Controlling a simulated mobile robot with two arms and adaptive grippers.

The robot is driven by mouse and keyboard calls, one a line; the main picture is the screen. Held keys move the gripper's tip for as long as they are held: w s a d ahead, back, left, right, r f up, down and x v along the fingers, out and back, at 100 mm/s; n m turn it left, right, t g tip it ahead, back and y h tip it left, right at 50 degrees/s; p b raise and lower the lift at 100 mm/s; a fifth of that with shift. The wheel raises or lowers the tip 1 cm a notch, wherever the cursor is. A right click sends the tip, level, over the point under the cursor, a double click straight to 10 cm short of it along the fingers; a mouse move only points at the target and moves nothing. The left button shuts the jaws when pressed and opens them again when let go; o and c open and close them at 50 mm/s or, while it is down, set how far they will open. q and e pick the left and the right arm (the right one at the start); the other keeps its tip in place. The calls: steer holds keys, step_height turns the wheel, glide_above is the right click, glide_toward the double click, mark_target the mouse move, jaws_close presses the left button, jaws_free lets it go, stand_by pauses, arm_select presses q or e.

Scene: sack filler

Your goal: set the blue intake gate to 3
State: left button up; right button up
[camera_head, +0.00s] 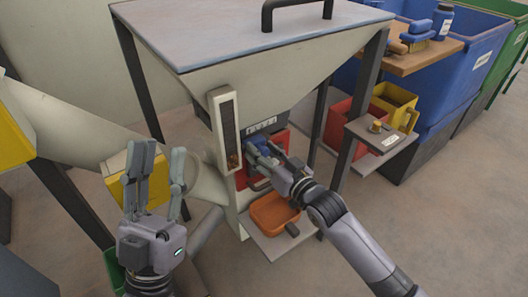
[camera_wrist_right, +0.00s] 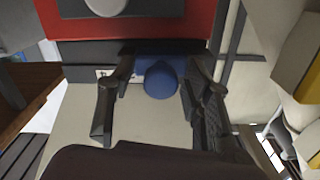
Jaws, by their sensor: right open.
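The blue intake gate (camera_head: 257,138) is on the front of the sack filler, under a small pale label plate (camera_head: 262,126) whose marks are too small to read. My right gripper (camera_head: 266,158) is at the gate and partly hides it. In the right wrist view the gate's rounded blue knob (camera_wrist_right: 161,80) sits between the two spread fingers of my right gripper (camera_wrist_right: 150,98). I cannot tell whether either finger touches it. A corner of a pale label (camera_wrist_right: 103,73) shows beside the left finger. My left gripper (camera_head: 160,168) is open and empty, left of the machine.
The hopper (camera_head: 250,30) overhangs the gate. A red panel (camera_head: 275,148) is behind my right gripper, and an orange tray (camera_head: 272,214) is below. A side shelf (camera_head: 380,143) with a brass knob is at the right.

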jaws_close()
stand_by(0.5)
